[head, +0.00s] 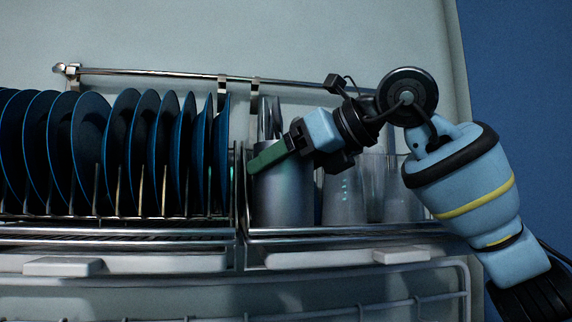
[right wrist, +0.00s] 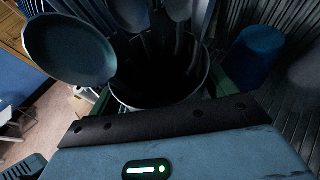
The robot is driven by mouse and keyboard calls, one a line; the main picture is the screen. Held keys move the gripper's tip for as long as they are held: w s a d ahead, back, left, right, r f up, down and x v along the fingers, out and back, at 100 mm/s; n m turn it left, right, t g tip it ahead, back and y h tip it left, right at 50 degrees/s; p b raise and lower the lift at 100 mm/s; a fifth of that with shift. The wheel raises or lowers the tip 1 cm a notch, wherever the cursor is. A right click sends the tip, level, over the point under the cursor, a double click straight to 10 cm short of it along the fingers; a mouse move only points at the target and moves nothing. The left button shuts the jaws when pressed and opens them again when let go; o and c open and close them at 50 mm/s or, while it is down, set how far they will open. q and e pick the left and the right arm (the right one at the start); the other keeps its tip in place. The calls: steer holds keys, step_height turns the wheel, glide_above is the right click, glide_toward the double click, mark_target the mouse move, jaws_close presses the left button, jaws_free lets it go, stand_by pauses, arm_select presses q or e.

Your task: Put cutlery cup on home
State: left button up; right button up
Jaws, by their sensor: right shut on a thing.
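The cutlery cup (head: 283,198) is a grey metal cylinder at the left end of the right-hand rack, beside the plates. It is upright, with its base by the rack's front rail; I cannot tell whether it touches the rack floor. Utensils (head: 269,117) stick up from it. In the right wrist view its rim (right wrist: 150,108) and several dark utensils (right wrist: 68,48) show. My right gripper (head: 268,155) has its green fingers shut around the upper part of the cup, one on each side in the wrist view (right wrist: 165,97). My left gripper is out of view.
Several blue plates (head: 88,140) stand upright in the left rack. Clear glasses (head: 345,195) stand just right of the cup. A blue tumbler (right wrist: 257,55) shows in the wrist view. A metal rail (head: 150,73) runs along the wall above; rack wires (head: 340,231) run in front.

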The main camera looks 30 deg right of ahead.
steer(key=shift+f, duration=0.15)
steer(key=shift+w+a+f, duration=0.15)
steer(key=shift+f, duration=0.5)
steer(key=o, duration=1.3)
steer(key=shift+w+f, duration=0.1)
steer(key=shift+f, duration=0.15)
steer(key=shift+o, duration=0.2)
steer(key=shift+r, duration=0.5)
steer(key=v, duration=1.3)
steer(key=shift+w+r, duration=0.2)
steer(key=shift+r, duration=0.25)
